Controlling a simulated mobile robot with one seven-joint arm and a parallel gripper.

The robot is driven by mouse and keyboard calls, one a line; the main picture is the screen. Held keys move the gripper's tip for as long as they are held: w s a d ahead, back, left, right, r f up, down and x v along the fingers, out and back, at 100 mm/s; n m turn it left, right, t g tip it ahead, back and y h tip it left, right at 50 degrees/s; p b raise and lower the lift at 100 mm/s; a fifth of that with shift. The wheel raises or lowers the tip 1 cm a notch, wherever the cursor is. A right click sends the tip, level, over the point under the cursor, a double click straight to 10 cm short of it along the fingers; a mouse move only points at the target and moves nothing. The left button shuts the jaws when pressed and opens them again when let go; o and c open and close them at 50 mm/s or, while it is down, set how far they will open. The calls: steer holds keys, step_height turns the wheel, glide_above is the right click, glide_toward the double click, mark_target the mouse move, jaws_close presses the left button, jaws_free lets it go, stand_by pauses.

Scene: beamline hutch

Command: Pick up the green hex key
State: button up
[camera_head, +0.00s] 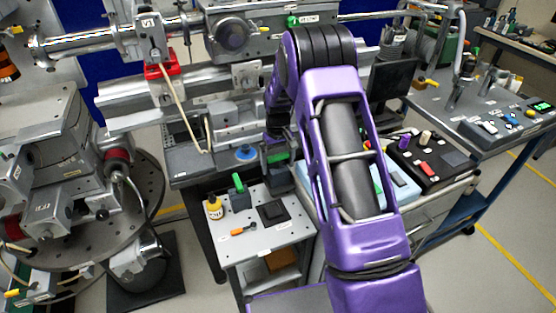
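A small green-handled item (237,183) stands upright on the left part of the small grey table, and it may be the green hex key. Another green piece (277,157) shows just below the end of my purple arm, partly covered, and I cannot tell which of the two is the hex key. My gripper (278,143) is small and dark here, at the far end of my arm above the table's back edge. Its fingers are not clear, so I cannot tell whether it holds anything.
The small grey table (263,238) also holds a yellow bottle (214,207), an orange-handled tool (243,229) and a black square pad (272,212). Heavy beamline equipment (150,95) stands behind and left. A bench (468,125) stands right. My arm hides much of the middle.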

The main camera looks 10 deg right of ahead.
jaws_close()
stand_by(0.3)
step_height(320, 180, up, 10)
stand_by(0.4)
